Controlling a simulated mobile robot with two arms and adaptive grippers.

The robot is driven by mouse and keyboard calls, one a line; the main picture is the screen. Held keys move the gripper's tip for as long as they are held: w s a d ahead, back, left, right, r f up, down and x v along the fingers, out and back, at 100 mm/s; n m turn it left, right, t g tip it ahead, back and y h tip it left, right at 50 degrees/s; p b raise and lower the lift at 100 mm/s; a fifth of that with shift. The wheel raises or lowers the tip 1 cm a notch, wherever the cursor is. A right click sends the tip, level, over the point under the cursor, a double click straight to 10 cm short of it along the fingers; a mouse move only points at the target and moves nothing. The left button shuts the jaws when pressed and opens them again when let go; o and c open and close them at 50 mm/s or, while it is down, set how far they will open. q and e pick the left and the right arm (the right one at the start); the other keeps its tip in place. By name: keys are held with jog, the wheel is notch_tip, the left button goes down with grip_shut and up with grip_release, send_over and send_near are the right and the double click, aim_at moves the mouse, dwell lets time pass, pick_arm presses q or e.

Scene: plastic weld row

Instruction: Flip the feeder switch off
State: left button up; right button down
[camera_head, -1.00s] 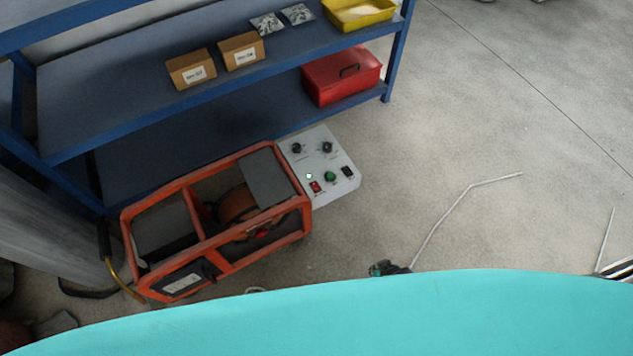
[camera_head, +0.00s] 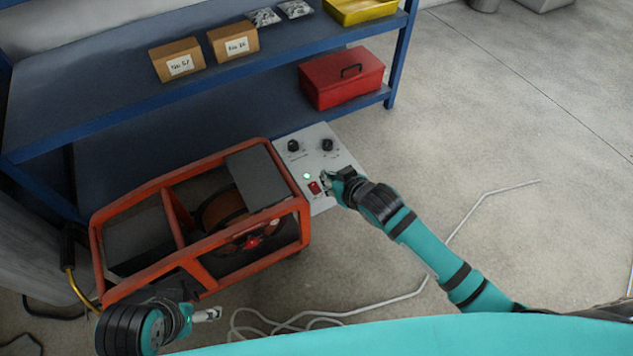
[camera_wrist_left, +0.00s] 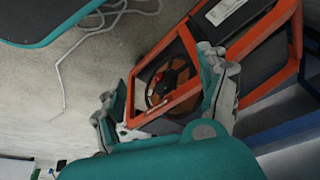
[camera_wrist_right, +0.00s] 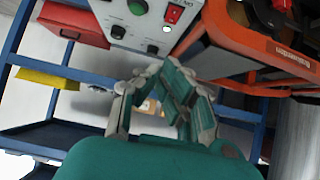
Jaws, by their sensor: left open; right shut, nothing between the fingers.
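The wire feeder (camera_head: 205,222) is an orange-framed unit with a spool inside, standing on the floor. A grey control box (camera_head: 318,148) sits at its right end. The red rocker switch (camera_head: 314,187) is on the box's near part, beside a lit green lamp (camera_head: 307,176); it also shows in the right wrist view (camera_wrist_right: 174,13). My right gripper (camera_head: 330,181) is shut and empty just right of the switch, hiding nearby controls. I cannot tell whether it touches the box. My left gripper (camera_wrist_left: 160,100) is open and empty, near the feeder's front in the head view (camera_head: 208,314).
A blue shelf (camera_head: 110,110) behind holds cardboard boxes (camera_head: 178,60), a yellow bin (camera_head: 362,10) and a red toolbox (camera_head: 341,78). A white cable (camera_head: 380,302) lies on the floor. The floor at the right is mostly clear.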

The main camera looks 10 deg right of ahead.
aim_at(316, 186)
pick_arm(q)
jog(key=w+d+r+t+h+b, duration=0.2)
jog(key=w+d+r+t+b, duration=0.15)
jog(key=w+t, duration=0.6)
pick_arm(e)
jog(key=x, duration=0.8)
jog(key=shift+w+f, duration=0.1)
jog(key=shift+f, duration=0.1)
jog(key=f, duration=0.1)
jog(key=f+b, duration=0.1)
jog(key=f, duration=0.1)
jog(key=shift+w+a+f, duration=0.15)
jog(key=shift+w+f, duration=0.15)
jog(key=shift+f, duration=0.05)
pick_arm(q)
jog(key=w+d+r+t+h, duration=0.1)
jog(key=w+d+r+t, duration=0.2)
jog(key=w+r, duration=0.3)
jog(key=shift+w+r+m+h+b, duration=0.3)
jog(key=shift+w+r, duration=0.1)
jog(key=shift+r, duration=1.45)
pick_arm(e)
jog(key=shift+f, duration=0.15)
pick_arm(q)
jog(key=shift+a+f, duration=0.1)
jog(key=shift+f, duration=0.05)
